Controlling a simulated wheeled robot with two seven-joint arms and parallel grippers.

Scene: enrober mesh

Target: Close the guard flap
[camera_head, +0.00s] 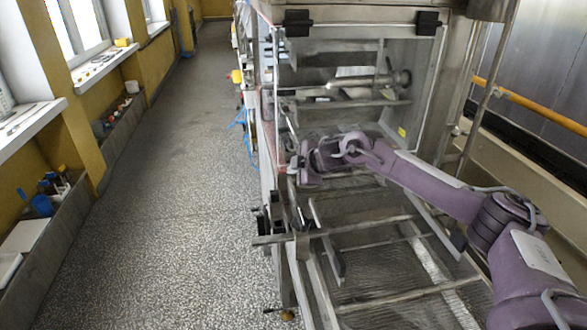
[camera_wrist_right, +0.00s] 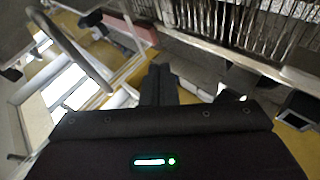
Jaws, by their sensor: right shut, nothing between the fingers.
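The guard flap (camera_head: 350,60) is a clear panel in a metal frame, hung from two black hinges at the top of the machine opening. It has a yellow label low at its right side, and rollers and bars show through it. I cannot tell exactly how far it is swung. My right gripper (camera_head: 297,170) is just below the flap's lower left side, above the left edge of the mesh belt; I see no clear contact. In the wrist view its dark fingers (camera_wrist_right: 158,85) are together and empty. My left gripper is not in view.
The mesh belt (camera_head: 385,270) with metal cross bars lies below my right arm. A yellow-orange rail (camera_head: 530,108) runs along the right. The speckled floor aisle (camera_head: 180,190) on the left is clear. Windowsills and a trough line the left wall.

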